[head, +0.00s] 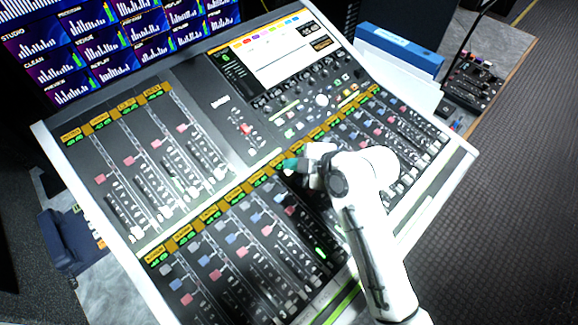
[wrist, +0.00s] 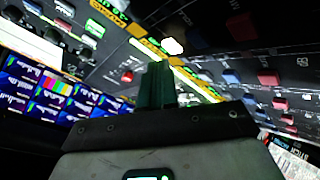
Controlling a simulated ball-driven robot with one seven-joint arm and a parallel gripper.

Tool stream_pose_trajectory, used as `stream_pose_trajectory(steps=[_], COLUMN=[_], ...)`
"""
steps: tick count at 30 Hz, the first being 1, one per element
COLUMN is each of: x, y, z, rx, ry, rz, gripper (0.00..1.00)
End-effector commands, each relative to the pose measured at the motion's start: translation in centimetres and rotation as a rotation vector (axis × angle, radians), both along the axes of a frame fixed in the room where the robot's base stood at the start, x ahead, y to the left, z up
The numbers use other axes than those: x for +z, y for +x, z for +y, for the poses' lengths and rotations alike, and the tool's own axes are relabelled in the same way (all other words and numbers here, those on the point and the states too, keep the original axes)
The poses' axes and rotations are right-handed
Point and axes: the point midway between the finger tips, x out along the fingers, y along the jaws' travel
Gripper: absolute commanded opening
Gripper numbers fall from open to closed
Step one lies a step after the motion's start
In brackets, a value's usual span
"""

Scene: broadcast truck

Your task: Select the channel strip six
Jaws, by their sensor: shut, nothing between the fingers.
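The mixing console (head: 145,235) has a lower bank of channel strips, each topped by an orange label and a green readout. The label text is too small to read. Counting from the left end, the sixth strip's top lies around my gripper (head: 287,165), which partly hides it. My gripper is shut and empty, its teal fingertips over the orange label row. In the wrist view the fingertips (wrist: 157,85) point at the console near a lit white button (wrist: 172,46). I cannot tell whether they touch the surface.
A second fader bank (head: 150,165) lies at the upper left, and a screen (head: 275,55) sits at the console's top. Monitors (head: 110,40) stand behind it. A blue binder (head: 400,48) and a small control box (head: 472,82) lie at the right.

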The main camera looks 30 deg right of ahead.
Motion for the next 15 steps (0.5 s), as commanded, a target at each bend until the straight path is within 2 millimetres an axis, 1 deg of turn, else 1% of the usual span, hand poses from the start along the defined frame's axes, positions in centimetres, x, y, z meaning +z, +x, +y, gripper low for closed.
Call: stream_pose_trajectory(steps=[1, 11, 15], x=[0.25, 0.27, 1.06], y=[-0.04, -0.05, -0.12], z=[0.0, 0.01, -0.02], rx=[0.0, 0.0, 0.0], ry=[0.0, 0.0, 0.0], rz=[0.0, 0.0, 0.0], gripper=[0.0, 0.0, 0.0])
